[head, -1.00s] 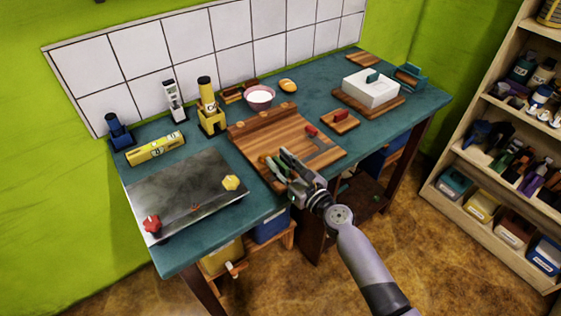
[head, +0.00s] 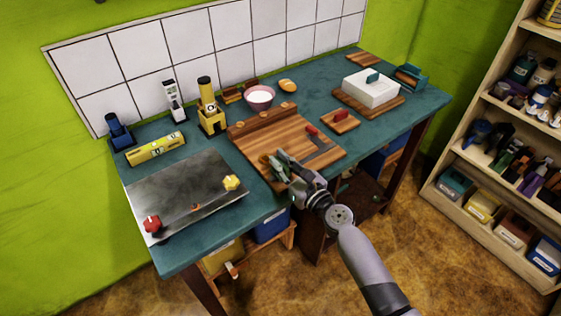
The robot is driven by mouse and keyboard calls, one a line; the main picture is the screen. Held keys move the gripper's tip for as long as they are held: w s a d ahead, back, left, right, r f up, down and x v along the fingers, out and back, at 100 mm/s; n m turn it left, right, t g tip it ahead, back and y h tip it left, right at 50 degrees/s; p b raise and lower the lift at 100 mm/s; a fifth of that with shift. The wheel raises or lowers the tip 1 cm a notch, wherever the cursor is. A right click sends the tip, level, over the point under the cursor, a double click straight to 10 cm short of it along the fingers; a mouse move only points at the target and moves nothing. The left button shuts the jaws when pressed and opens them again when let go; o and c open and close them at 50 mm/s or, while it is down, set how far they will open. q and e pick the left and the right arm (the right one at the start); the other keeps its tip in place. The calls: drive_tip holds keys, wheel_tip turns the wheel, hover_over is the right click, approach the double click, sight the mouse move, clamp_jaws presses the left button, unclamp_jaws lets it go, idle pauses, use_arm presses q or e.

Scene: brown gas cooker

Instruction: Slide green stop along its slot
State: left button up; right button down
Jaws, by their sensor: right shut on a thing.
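The wooden board (head: 262,137) with a raised back rail lies on the teal worktop. The green stop (head: 273,164) is at the board's front left edge, small and mostly covered by my right gripper. My right gripper (head: 279,167) comes in from the lower right and is shut on the green stop. The slot under the stop is hidden by the fingers. My left gripper is not in view.
A metal plate (head: 190,190) with a red knob (head: 152,222) and a yellow knob (head: 231,182) lies to the left. A small block with a red piece (head: 340,117) and a white box (head: 371,88) stand to the right. The board's middle is clear.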

drive_tip(key=w+d, duration=0.1)
drive_tip(key=d, duration=0.1)
drive_tip(key=w+d+b, duration=0.1)
drive_tip(key=w+d, duration=0.1)
drive_tip(key=w+d+b, duration=0.1)
drive_tip(key=d, duration=0.1)
drive_tip(key=shift+w, duration=0.15)
drive_tip(key=c, duration=1.6)
unclamp_jaws()
drive_tip(key=shift+d, duration=0.1)
drive_tip(key=shift+c, duration=0.2)
drive_tip(key=v, duration=1.2)
